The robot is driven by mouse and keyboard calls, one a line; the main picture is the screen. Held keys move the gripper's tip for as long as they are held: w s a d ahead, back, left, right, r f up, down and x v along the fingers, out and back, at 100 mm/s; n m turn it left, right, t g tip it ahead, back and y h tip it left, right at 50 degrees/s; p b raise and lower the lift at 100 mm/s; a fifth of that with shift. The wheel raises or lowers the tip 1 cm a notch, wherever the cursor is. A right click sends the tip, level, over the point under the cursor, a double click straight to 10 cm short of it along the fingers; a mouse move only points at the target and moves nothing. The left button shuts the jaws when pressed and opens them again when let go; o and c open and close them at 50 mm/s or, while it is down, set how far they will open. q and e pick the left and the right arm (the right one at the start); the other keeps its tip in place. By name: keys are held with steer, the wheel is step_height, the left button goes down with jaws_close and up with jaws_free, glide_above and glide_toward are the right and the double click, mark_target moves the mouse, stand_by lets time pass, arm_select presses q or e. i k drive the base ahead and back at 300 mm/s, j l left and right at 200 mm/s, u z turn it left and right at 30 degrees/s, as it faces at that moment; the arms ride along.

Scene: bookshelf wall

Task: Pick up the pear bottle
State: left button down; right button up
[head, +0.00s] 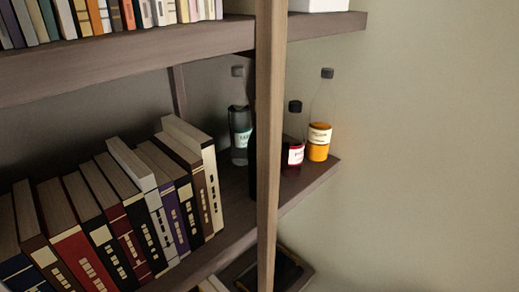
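Several bottles stand upright at the right end of the middle shelf. A bottle with orange contents and a pale label (319,142) stands farthest right. A dark red bottle with a black cap (295,152) stands just left of it, partly hidden by the wooden post. A clear, greenish bottle with a grey cap (240,133) stands left of the post. The labels are too small to read, so I cannot tell which one is the pear bottle. Neither of my grippers is in view.
The upright wooden post (269,120) crosses in front of the bottles. A row of leaning books (120,205) fills the left of the middle shelf (232,222). The upper shelf (130,62) holds more books and a white box (318,5). The space right of the shelves is clear.

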mark_target(323, 106)
steer(key=l+u, duration=0.35)
steer(key=l, duration=0.2)
steer(key=l+u, duration=0.3)
steer(key=l, duration=0.25)
steer(key=l+u, duration=0.35)
steer(key=l, duration=0.2)
